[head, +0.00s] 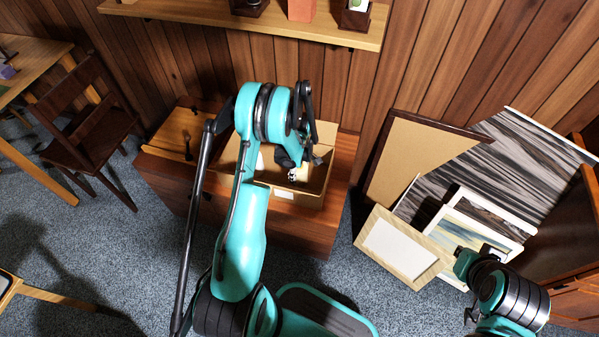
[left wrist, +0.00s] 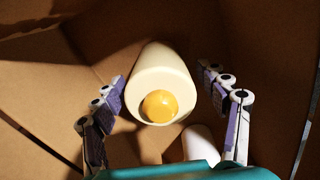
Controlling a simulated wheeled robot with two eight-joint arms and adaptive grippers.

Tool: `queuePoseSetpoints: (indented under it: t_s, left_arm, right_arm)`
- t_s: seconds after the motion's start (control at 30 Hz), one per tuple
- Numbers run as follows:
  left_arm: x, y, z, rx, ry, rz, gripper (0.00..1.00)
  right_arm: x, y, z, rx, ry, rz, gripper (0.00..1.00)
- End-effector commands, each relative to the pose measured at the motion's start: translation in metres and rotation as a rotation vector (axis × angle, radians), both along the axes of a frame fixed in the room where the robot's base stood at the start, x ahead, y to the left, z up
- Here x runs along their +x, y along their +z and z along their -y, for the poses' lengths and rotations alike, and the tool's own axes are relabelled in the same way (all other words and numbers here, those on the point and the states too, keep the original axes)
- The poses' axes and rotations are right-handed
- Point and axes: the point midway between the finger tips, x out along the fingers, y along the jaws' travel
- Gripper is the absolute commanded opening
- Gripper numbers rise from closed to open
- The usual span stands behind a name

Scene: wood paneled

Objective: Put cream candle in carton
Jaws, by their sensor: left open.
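The carton (head: 328,133) is an open cardboard box on a wooden chest against the wall. My left gripper (head: 294,176) is down inside it. In the left wrist view, the cream candle (left wrist: 161,82) is a pale cylinder with a round yellow spot on its near end. It lies against brown cardboard walls, between the spread fingers of my left gripper (left wrist: 165,100), with gaps on both sides. A second white rounded object (left wrist: 200,143) is partly hidden behind the gripper's teal body. In the head view my arm hides most of the carton's inside. My right arm is at lower right; its fingers are unclear.
A wall shelf (head: 200,10) with small items hangs above the carton. A wooden box (head: 180,135) stands on the chest (head: 285,225) left of the carton. Framed boards and pictures (head: 400,246) lean at right. A chair (head: 90,135) stands at left.

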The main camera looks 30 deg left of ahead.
Motion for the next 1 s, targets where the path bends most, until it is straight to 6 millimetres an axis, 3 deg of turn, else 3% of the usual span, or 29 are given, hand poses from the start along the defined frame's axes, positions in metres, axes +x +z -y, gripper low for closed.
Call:
queuePoseSetpoints:
  t_s: [0.3,0.73,0.87,1.0]
  left_arm:
    - [0.000,0.073,0.000,0.000,0.000,0.000,0.74]
    - [-0.001,0.134,0.007,0.007,-0.057,0.020,0.74]
    - [-0.007,0.182,0.025,0.029,-0.213,0.077,0.74]
    - [-0.024,0.244,0.052,0.074,-0.448,0.159,0.74]
  right_arm:
    - [0.000,0.031,0.000,0.000,0.000,0.000,0.00]
    - [0.000,0.043,0.000,0.000,0.000,0.000,0.00]
    - [0.000,0.043,0.000,0.000,0.000,0.000,0.00]
    - [0.000,0.043,0.000,0.000,0.000,0.000,0.00]
